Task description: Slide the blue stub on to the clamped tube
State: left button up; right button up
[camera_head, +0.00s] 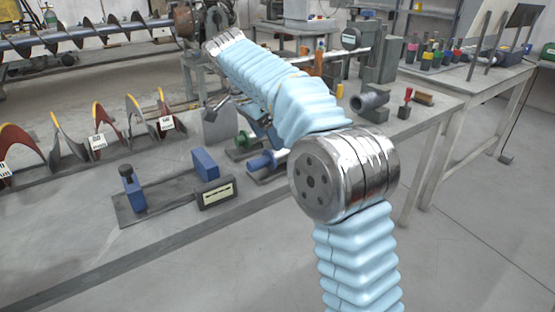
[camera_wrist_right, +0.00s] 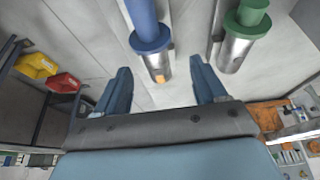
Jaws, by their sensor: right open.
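The blue stub (camera_head: 263,161) lies on the bench in the head view, beside a green stub (camera_head: 244,140). In the right wrist view the blue stub (camera_wrist_right: 150,35) has a blue collar and a bright metal end, which points between my fingers. My right gripper (camera_wrist_right: 161,82) is open, its blue fingers apart on either side of that end, with nothing gripped. In the head view my right gripper (camera_head: 262,130) is partly hidden behind my sleeved arm. I cannot tell for sure which part is the clamped tube. My left gripper is not in view.
A base plate with blue posts (camera_head: 205,164) and a label block (camera_head: 216,192) stands at the front of the bench. A grey hollow cylinder (camera_head: 371,101) stands to the right. Auger flights (camera_head: 103,120) line the left. The green stub (camera_wrist_right: 240,30) lies close beside the blue one.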

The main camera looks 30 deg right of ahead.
aim_at(276, 157)
jog(key=x, duration=0.5)
jog(key=shift+s+d+f+b, duration=0.1)
jog(key=shift+s+f+b, duration=0.15)
jog(key=shift+s+b, duration=0.15)
grip_shut()
jog(key=shift+r, duration=0.1)
